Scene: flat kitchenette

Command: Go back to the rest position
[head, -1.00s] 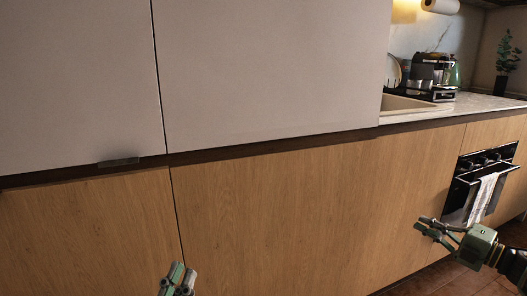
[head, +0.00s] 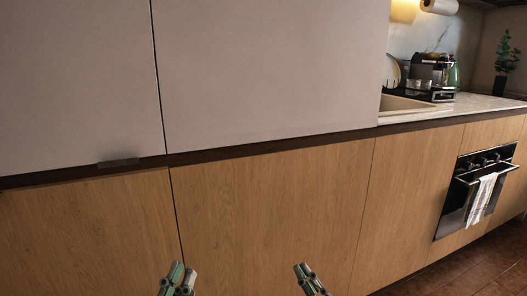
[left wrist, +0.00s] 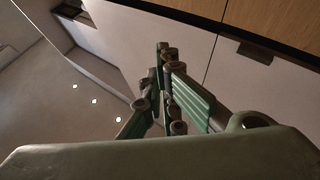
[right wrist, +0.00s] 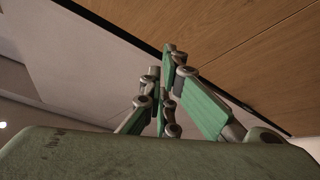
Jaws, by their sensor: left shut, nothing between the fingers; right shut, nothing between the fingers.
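My left gripper (head: 177,279) is at the bottom of the head view, left of the middle, in front of the wooden lower cabinets. Its fingers also show in the left wrist view (left wrist: 163,52), closed together with nothing between them. My right gripper (head: 303,270) is at the bottom of the head view, right of the middle, at a similar height. Its fingers show in the right wrist view (right wrist: 168,55), also closed and empty. Both grippers point up and are apart from each other. The rest of both arms is below the head view's edge.
Wooden lower cabinets (head: 270,200) and pale upper doors (head: 270,70) fill most of the view. At the right are an oven (head: 455,211) with a towel (head: 481,198), a counter (head: 470,106) and a coffee machine (head: 430,72). The floor (head: 470,270) at the lower right is clear.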

